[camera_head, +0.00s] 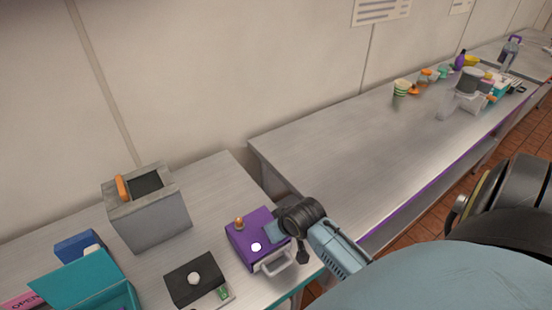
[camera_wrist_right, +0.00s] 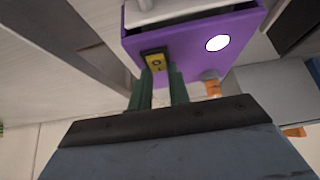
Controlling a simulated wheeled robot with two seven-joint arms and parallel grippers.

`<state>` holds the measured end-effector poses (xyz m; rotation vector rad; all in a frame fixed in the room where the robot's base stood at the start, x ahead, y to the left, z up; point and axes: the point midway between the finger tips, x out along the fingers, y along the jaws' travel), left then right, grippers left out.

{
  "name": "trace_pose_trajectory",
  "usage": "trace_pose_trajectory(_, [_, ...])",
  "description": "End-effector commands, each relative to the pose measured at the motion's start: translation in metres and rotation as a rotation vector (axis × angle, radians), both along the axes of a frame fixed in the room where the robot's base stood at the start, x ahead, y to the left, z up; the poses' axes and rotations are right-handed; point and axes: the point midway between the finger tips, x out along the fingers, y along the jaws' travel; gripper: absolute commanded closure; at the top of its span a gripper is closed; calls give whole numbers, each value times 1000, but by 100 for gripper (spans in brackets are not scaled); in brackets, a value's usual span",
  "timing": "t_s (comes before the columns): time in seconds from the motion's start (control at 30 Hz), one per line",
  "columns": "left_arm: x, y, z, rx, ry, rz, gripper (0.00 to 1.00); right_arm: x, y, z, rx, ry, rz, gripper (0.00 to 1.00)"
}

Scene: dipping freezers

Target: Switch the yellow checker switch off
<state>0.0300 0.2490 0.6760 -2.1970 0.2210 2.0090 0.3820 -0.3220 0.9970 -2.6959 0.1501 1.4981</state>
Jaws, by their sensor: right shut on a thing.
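The purple checker box (camera_head: 250,237) stands near the right edge of the left counter, with a white round spot, an orange knob and a pale handle. In the right wrist view the purple box (camera_wrist_right: 200,42) fills the top. The small yellow switch (camera_wrist_right: 155,62) in its dark frame is on the box's face; the head view does not show it. My right gripper (camera_head: 274,231) is over the right part of the box. Its green fingers (camera_wrist_right: 163,72) are at the switch, slightly apart and shut on it. Whether the switch is on or off is unclear. My left gripper is out of view.
A grey metal container (camera_head: 155,222) with an orange handle stands behind left. A black device (camera_head: 190,275) with a white knob is left of the purple box. A teal open box (camera_head: 85,285) is further left. The long counter (camera_head: 350,165) is mostly clear at its near end.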

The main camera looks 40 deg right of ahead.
Motion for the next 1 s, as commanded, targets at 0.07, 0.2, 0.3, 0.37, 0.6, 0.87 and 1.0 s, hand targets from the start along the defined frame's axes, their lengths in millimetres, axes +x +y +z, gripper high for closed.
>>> trace_pose_trajectory(0.07, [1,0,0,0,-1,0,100,-4,0,-2,-6,-53,0,100])
trace_pose_trajectory(0.2, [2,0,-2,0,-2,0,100,-6,1,-2,-15,-138,0,100])
trace_pose_trajectory(0.3, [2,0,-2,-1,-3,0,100,-6,1,-2,-18,-177,0,100])
trace_pose_trajectory(0.37, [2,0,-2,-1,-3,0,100,-7,1,-2,-20,-191,1,100])
trace_pose_trajectory(0.6, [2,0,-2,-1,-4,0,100,-6,1,-1,-21,-200,1,100])
trace_pose_trajectory(0.87, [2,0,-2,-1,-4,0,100,-6,1,-1,-21,-200,1,62])
trace_pose_trajectory(1.0, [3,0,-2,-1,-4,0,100,-6,1,-1,-21,-200,1,60])
